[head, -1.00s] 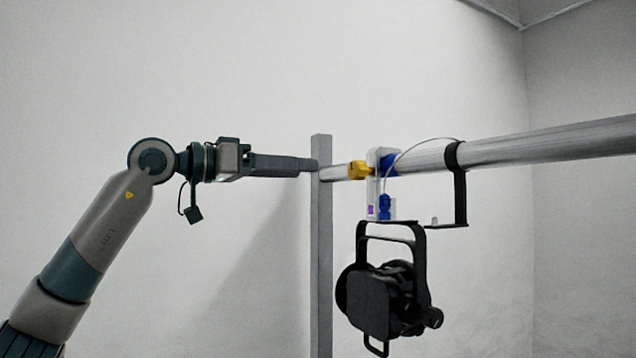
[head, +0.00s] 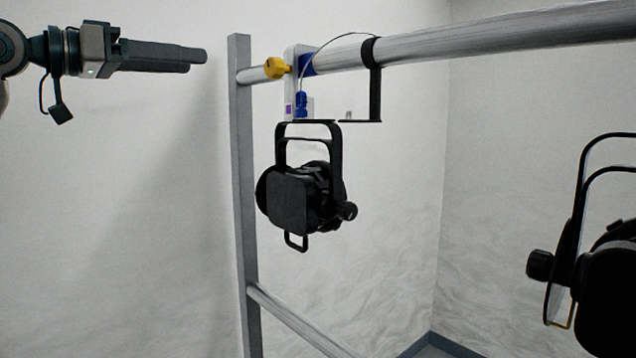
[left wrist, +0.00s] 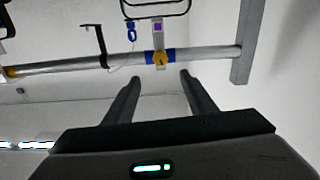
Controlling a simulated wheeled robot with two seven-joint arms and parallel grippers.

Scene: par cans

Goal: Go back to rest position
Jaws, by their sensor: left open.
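My left gripper (head: 197,59) is at the upper left of the head view, pointing right, apart from the upright post and the yellow knob. In the left wrist view its two fingers (left wrist: 158,76) are spread with nothing between them. The yellow knob (head: 276,68) sits on a white and blue clamp (head: 292,82) on the bar; it also shows in the left wrist view (left wrist: 161,59), beyond the fingertips. A black par can (head: 300,195) hangs below the clamp by its yoke. My right gripper is not in view.
A grey upright post (head: 242,180) carries the horizontal metal bar (head: 480,42). A black hook bracket (head: 375,85) hangs on the bar. A second par can (head: 605,275) shows at the right edge. A lower rail (head: 295,325) runs from the post. Wall space left of the post is clear.

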